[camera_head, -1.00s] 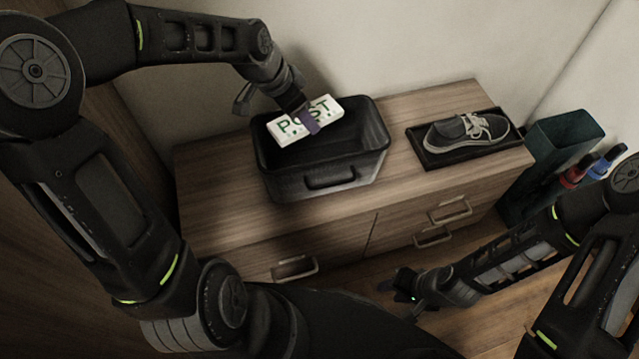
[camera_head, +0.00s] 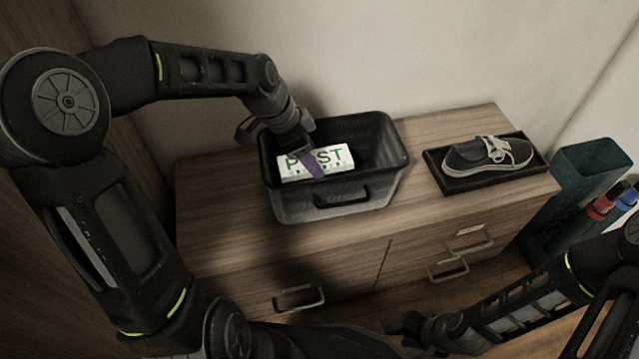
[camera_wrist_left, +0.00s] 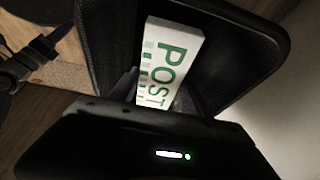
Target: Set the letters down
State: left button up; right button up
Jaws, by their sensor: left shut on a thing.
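My left gripper (camera_head: 308,158) reaches down from above and is shut on the letters at the band. In the left wrist view the letters (camera_wrist_left: 170,62) extend out from the gripper inside the basin (camera_wrist_left: 238,55). My right gripper (camera_head: 405,325) is low in front of the cabinet, apart from the letters; its fingers are too dark to read.
A grey shoe (camera_head: 487,155) lies on a black tray (camera_head: 500,182) right of the basin. A teal bin (camera_head: 575,190) with umbrella-like handles (camera_head: 603,203) stands beyond the cabinet's right end. The wooden cabinet top (camera_head: 220,225) is bare left of the basin.

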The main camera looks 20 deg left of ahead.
pick_arm(q)
jog(key=shift+f, duration=1.45)
jog(key=shift+f, duration=0.1)
jog(key=shift+f+b, duration=1.05)
jog(key=shift+f, duration=1.35)
jog(key=shift+f+b, duration=0.4)
jog(key=shift+f, duration=0.25)
jog(key=o, duration=1.4)
jog(key=shift+r, duration=0.1)
